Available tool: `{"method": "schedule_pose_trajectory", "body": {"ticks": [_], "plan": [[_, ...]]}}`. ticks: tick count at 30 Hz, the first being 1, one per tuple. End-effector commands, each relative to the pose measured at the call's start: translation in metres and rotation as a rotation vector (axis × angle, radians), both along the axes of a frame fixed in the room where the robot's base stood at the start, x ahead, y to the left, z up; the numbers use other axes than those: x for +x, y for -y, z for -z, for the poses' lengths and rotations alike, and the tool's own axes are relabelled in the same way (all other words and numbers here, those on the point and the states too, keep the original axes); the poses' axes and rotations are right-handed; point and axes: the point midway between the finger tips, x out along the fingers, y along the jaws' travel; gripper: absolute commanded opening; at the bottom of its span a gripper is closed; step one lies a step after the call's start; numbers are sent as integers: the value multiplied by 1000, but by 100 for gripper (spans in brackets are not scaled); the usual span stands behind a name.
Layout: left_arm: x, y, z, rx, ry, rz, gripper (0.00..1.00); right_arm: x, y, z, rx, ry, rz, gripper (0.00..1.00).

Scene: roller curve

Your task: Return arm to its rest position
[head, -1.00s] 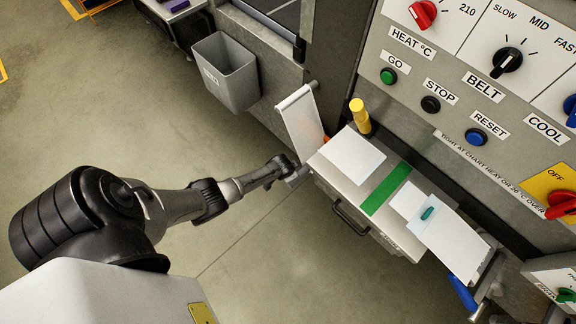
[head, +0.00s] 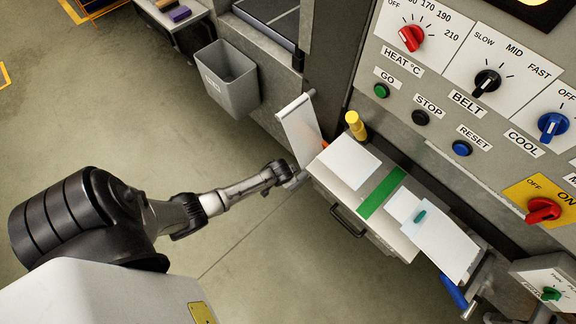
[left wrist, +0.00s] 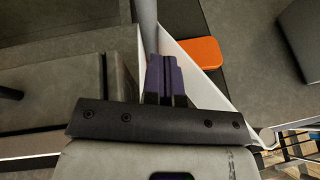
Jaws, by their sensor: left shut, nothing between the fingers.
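My left arm reaches in from the lower left in the head view. Its gripper (head: 299,179) is beside the left end of the grey bench and is small and partly hidden there. In the left wrist view the dark purple fingers (left wrist: 165,80) are shut together with nothing between them. A white panel edge runs close beside the fingers in that view. My right gripper is in neither view.
A white sloped sheet (head: 300,130) stands just behind the gripper. The bench (head: 400,238) holds white sheets, a green strip (head: 382,193) and a yellow-topped post (head: 355,124). A grey bin (head: 229,82) hangs behind. The control panel (head: 440,75) rises at right. Open floor lies left.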

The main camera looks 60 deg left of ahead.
Motion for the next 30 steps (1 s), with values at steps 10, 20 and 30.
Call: {"method": "schedule_pose_trajectory", "body": {"ticks": [10, 20, 30], "plan": [[0, 0, 0, 0, 0, 0, 0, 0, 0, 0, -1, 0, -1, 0], [-13, -2, 4, 10, -84, -9, 0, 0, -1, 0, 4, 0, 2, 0], [14, 33, -96, 33, -80, 33, 0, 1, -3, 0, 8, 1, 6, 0]]}}
